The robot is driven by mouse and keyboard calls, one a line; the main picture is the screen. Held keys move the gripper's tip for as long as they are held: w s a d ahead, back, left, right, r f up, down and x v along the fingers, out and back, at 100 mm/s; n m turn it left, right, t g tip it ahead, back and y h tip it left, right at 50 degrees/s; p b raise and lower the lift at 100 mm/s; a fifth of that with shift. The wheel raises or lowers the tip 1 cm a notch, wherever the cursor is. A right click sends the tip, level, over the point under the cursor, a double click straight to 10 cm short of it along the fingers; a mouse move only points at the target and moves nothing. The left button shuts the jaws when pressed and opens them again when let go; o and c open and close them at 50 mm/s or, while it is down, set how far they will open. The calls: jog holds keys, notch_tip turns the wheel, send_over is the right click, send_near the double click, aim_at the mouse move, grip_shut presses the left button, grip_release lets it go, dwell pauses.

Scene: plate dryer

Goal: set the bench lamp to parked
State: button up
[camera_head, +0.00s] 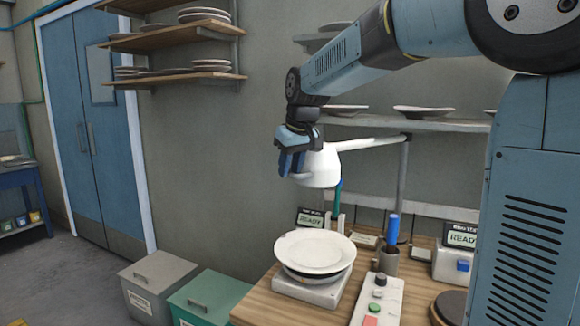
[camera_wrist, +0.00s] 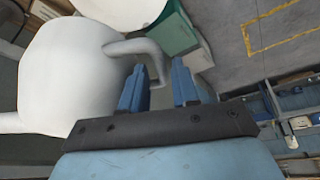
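The bench lamp has a white shade (camera_head: 320,170) on a white arm (camera_head: 370,143) that reaches left from a grey upright post (camera_head: 403,185). The shade hangs above and behind the plates on the bench. In the wrist view the shade (camera_wrist: 65,75) fills the left side, and a grey bent handle (camera_wrist: 135,46) sticks out of it. My gripper (camera_head: 292,165) is at the left side of the shade. In the wrist view my gripper (camera_wrist: 160,85) has its blue fingers apart, with the handle's bent end at the gap between them. I cannot tell whether they touch it.
White plates (camera_head: 315,250) sit on a scale (camera_head: 312,288) on the wooden bench (camera_head: 262,305). A blue-handled tool (camera_head: 393,228), a button box (camera_head: 378,300) and two READY displays (camera_head: 460,238) stand around it. A plate shelf (camera_head: 440,125) is above. Grey and green bins (camera_head: 208,295) stand left.

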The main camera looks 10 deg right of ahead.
grip_shut()
dwell(0.4)
